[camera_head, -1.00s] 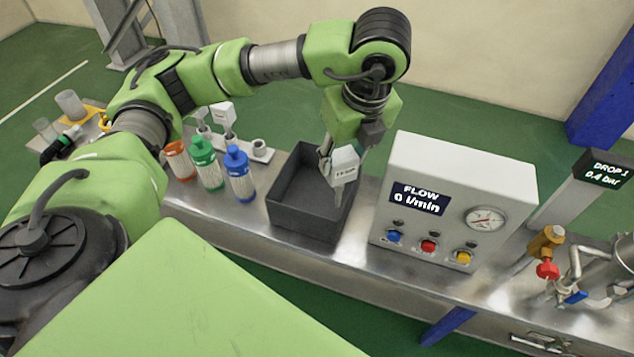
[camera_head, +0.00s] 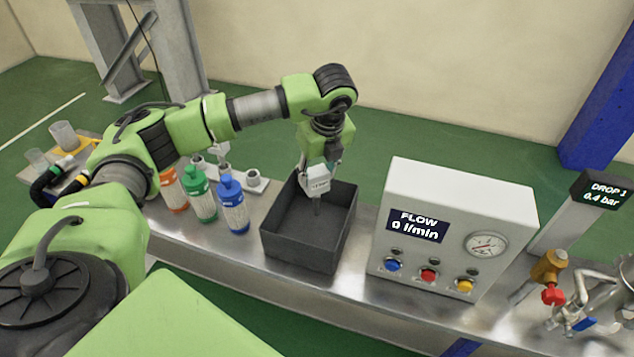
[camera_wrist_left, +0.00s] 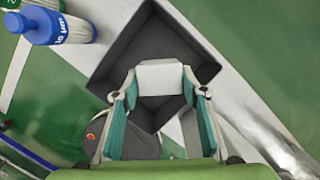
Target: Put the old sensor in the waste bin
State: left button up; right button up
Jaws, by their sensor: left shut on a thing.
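The old sensor (camera_head: 317,182) is a small white block with dark lettering and a thin grey stem pointing down. My left gripper (camera_head: 318,170) is shut on it and holds it upright over the dark grey waste bin (camera_head: 297,254). The stem appears to reach below the height of the bin's back rim. In the left wrist view the white sensor (camera_wrist_left: 160,76) sits between the fingertips of the left gripper (camera_wrist_left: 160,88), with the open bin (camera_wrist_left: 150,45) behind it. The bin looks empty where I can see inside. My right gripper is not in view.
Orange, green and blue bottles (camera_head: 233,207) stand left of the bin. Behind them is a rail with white fittings (camera_head: 253,180). The white flow panel (camera_head: 455,215) stands close to the bin's right side. Valves and pipes (camera_head: 552,280) are farther right.

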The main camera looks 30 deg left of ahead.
pick_arm(q)
jog(key=x, duration=0.3)
jog(key=shift+s+d, duration=0.15)
jog(key=shift+d, duration=0.05)
jog(key=shift+f, duration=0.2)
jog(key=o, duration=0.9)
jog(key=shift+f, duration=0.1)
jog(key=shift+o, duration=1.2)
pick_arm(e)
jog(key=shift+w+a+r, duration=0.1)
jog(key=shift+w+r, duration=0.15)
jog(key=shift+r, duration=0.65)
pick_arm(q)
jog(key=shift+r, duration=0.2)
jog(key=p+v, duration=0.1)
jog(key=v, duration=1.1)
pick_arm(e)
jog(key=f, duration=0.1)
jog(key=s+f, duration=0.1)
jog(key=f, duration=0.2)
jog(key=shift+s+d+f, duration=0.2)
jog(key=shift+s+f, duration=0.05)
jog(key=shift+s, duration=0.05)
